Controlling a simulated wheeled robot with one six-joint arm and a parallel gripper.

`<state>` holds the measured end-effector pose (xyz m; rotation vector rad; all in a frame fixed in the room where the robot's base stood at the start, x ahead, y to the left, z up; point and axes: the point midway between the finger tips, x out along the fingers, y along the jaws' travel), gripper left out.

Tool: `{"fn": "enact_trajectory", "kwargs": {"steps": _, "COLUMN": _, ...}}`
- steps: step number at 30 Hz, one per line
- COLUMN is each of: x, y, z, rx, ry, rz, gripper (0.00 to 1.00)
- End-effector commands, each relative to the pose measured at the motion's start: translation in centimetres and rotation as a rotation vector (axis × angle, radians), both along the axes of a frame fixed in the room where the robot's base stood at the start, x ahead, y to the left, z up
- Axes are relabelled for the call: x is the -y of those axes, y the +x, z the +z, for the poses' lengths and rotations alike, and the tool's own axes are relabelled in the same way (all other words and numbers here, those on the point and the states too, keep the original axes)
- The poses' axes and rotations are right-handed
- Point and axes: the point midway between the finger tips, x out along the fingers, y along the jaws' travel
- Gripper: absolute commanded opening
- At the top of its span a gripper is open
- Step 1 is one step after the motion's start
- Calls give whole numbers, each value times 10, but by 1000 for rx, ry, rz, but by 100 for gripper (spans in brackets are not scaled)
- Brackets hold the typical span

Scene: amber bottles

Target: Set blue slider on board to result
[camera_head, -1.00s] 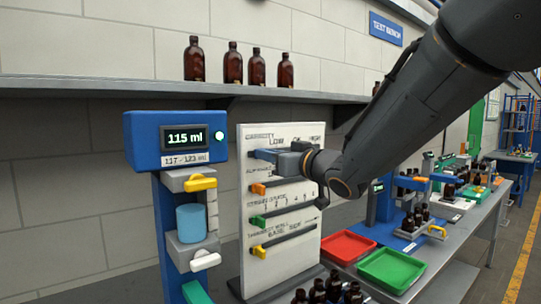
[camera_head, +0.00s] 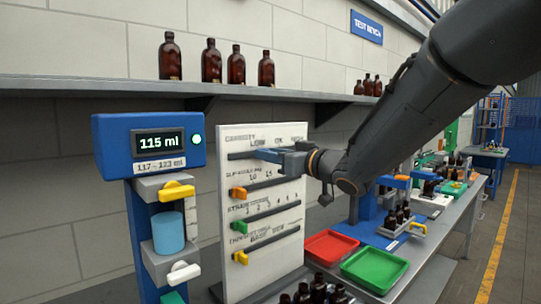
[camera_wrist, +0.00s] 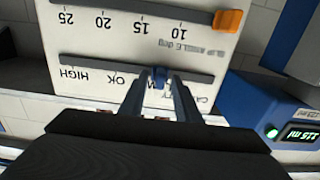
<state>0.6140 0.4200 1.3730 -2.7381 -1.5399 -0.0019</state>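The blue slider (camera_head: 265,154) sits on the top slot, marked capacity, of the white board (camera_head: 290,222). The wrist view shows the slider (camera_wrist: 160,74) between my fingertips, roughly level with the LOW label, which the fingers partly cover. OK and HIGH lie farther along the slot. My gripper (camera_wrist: 160,82) is shut on the slider; it also shows in the head view (camera_head: 280,156). The blue measuring unit (camera_head: 104,152) left of the board reads 115 ml on its display (camera_head: 159,142), with 117–123 ml printed below and a green light lit.
Orange (camera_head: 239,193), green (camera_head: 239,227) and yellow (camera_head: 241,257) sliders sit at the left of the lower slots. A red tray (camera_head: 330,246) and a green tray (camera_head: 375,268) stand right of the board. Amber bottles (camera_head: 169,57) line the shelf above.

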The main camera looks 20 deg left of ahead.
Motion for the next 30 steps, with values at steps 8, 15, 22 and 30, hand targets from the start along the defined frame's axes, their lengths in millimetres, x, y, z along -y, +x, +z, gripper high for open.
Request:
{"fn": "enact_trajectory", "kwargs": {"steps": 8, "x": 7, "y": -3, "z": -1, "rx": 0, "ry": 0, "rz": -3, "gripper": 30}}
{"fn": "enact_trajectory", "kwargs": {"steps": 15, "x": 38, "y": -20, "z": -1, "rx": 2, "ry": 0, "rz": -3, "gripper": 30}}
{"fn": "enact_trajectory", "kwargs": {"steps": 22, "x": 61, "y": -35, "z": -1, "rx": 1, "ry": -1, "rz": -1, "gripper": 30}}
{"fn": "enact_trajectory", "kwargs": {"steps": 30, "x": 66, "y": -40, "z": 0, "rx": 0, "ry": 0, "rz": 1, "gripper": 30}}
